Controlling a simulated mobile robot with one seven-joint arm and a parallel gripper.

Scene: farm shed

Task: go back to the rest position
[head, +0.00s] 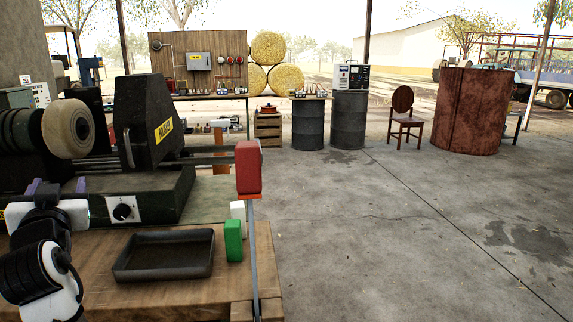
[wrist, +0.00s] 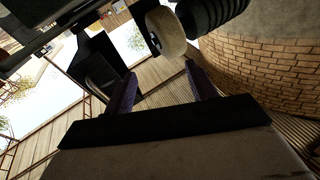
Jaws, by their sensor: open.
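My gripper (head: 57,187) is at the lower left of the head view, in front of the dark green bench machine (head: 160,190). Its purple fingers point away from me. In the wrist view the two purple fingers (wrist: 160,84) stand apart with nothing between them, so it is open and empty. The wrist camera looks up at a tilt, towards the roof and a brick wall (wrist: 262,68). The machine's cream wheel (head: 68,128) is above and beyond the gripper in the head view, and it also shows in the wrist view (wrist: 165,32).
A dark tray (head: 165,274) lies on the wooden bench (head: 120,300) right of my arm. A green block (head: 233,240) and a red block (head: 248,168) are by the bench's right edge. Barrels (head: 308,124) and a chair (head: 403,116) stand farther back. The concrete floor (head: 410,240) at right is clear.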

